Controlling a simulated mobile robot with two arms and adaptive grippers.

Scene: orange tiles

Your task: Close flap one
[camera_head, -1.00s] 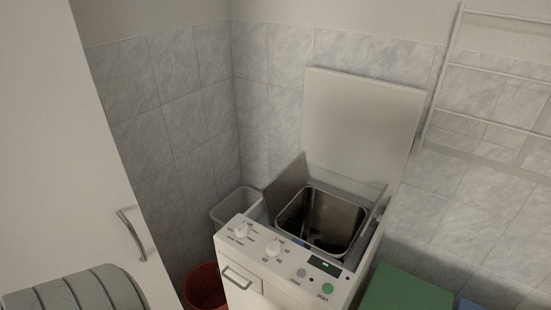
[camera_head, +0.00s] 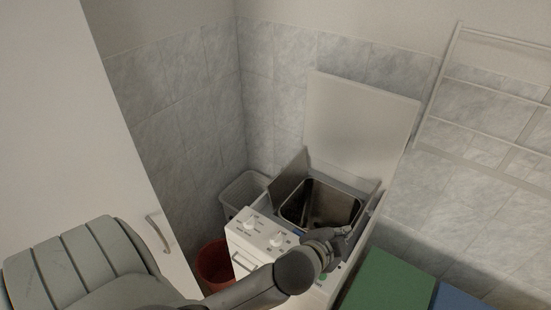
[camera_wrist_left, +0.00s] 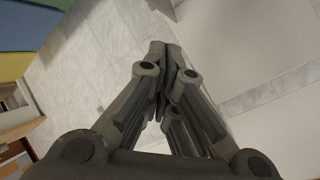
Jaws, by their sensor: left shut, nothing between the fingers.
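A white top-loading washing machine (camera_head: 242,232) stands in the corner with its lid (camera_head: 360,115) raised. Around the metal drum opening (camera_head: 327,212), a left flap (camera_head: 288,176) and a right flap (camera_head: 371,197) both stand up. I cannot tell which is flap one. My left gripper (camera_head: 347,232) is over the front right of the machine's top, near the front edge of the drum opening. It hides part of the control panel. In the left wrist view the left gripper (camera_wrist_left: 165,48) is shut and empty. My right gripper is not in view.
A pale basket (camera_head: 243,188) and a red bucket (camera_head: 214,264) stand left of the machine. A white cabinet door with a handle (camera_head: 159,233) is at left. Green (camera_head: 390,281) and blue (camera_head: 462,299) surfaces lie at right. A white rack (camera_head: 490,80) hangs on the wall.

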